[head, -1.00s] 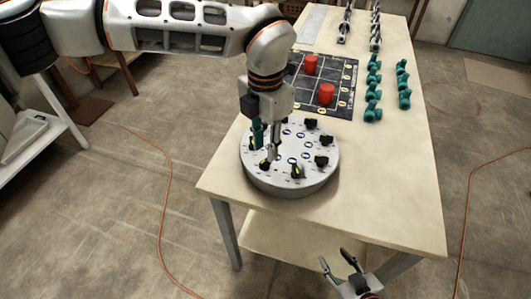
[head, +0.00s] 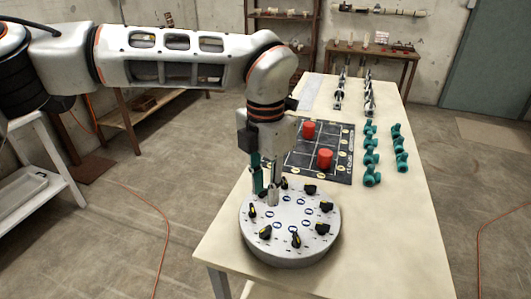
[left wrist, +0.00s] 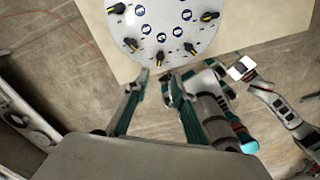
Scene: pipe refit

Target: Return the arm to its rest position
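My left arm (head: 180,58) reaches in from the left in the head view and bends down. My left gripper (head: 265,195) points down above the back-left part of a round grey dial plate (head: 288,252). Its two fingers are apart with nothing seen between them. In the left wrist view the open fingertips (left wrist: 155,76) show below the near rim of the same plate (left wrist: 170,55). My right arm (left wrist: 285,110) shows at the right of that view. Its gripper end (left wrist: 243,68) is too small to read, and it is out of the head view.
The plate carries several black-and-yellow knobs (head: 296,240) on a wooden table (head: 385,235). Behind it lie a dark grid board (head: 338,138) with two red cylinders (head: 325,158), teal pipe fittings (head: 371,160) and metal parts (head: 369,95). A white side table (head: 45,180) stands at left.

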